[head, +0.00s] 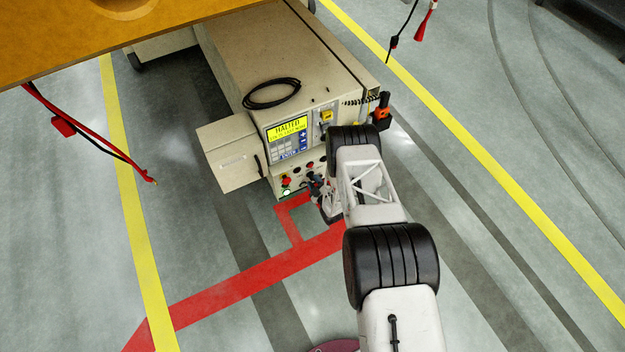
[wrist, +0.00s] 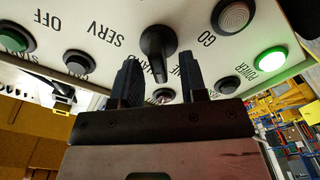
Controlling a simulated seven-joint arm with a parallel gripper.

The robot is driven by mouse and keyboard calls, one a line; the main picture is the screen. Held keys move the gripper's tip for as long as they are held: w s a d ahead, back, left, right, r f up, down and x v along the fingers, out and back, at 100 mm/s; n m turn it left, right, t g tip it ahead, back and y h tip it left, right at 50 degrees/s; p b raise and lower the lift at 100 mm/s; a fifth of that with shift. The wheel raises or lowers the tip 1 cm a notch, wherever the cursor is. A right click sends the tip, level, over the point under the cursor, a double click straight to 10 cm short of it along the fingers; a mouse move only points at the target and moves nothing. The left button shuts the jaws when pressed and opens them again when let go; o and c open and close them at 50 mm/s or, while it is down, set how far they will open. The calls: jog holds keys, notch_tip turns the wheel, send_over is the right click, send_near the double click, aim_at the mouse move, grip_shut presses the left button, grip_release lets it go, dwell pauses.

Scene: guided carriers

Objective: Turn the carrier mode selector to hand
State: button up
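The carrier's front panel (wrist: 200,15) fills the top of the wrist view, with its lettering upside down. A black selector knob (wrist: 158,42) is on it, its narrow grip pointing down in the picture. "SERV" and "OFF" read to its left; labels below it are partly hidden by my fingers. My gripper (wrist: 160,62) is open, one finger on each side of the knob's grip in the picture. I cannot tell whether either finger touches it. In the head view my gripper (head: 325,203) is at the panel's lower part, and my arm hides part of the panel.
The beige carrier (head: 275,55) has a yellow display (head: 287,128) reading "HALTED". A lit green power button (wrist: 271,59) and other buttons surround the knob. A side box (head: 230,155) juts out left, and an orange-and-black part (head: 382,112) stands at the right corner.

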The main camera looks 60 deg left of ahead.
jog(key=shift+a, duration=0.9)
jog(key=shift+c, duration=0.4)
grip_shut()
